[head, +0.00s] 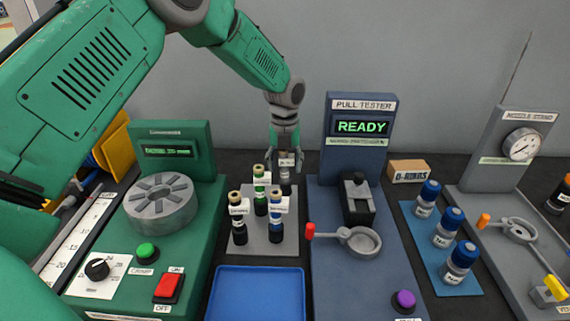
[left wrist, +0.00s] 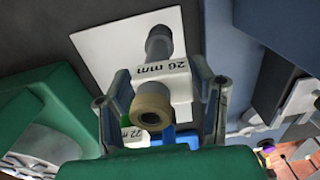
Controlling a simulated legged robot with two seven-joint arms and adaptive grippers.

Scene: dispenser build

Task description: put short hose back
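A short dark hose with a brass-coloured end and a white "26 mm" tag (left wrist: 165,82) is between the fingers of my left gripper (left wrist: 163,100) in the left wrist view. The fingers stand apart on either side, and gaps show beside the hose's end. In the head view my left gripper (head: 285,150) points down over the back right of a grey plate (head: 262,246), around this hose (head: 286,186). Its lower end is over the plate; I cannot tell whether it is seated. Other tagged hoses stand upright on the plate: black (head: 238,218), green (head: 259,190) and blue (head: 277,218). My right gripper is out of view.
A green crimping machine (head: 160,205) stands left of the plate, a blue pull tester (head: 350,250) reading READY right of it. An empty blue tray (head: 256,292) lies in front. Farther right are an O-rings box (head: 408,171), blue-capped bottles (head: 443,228) and a nozzle stand (head: 510,155).

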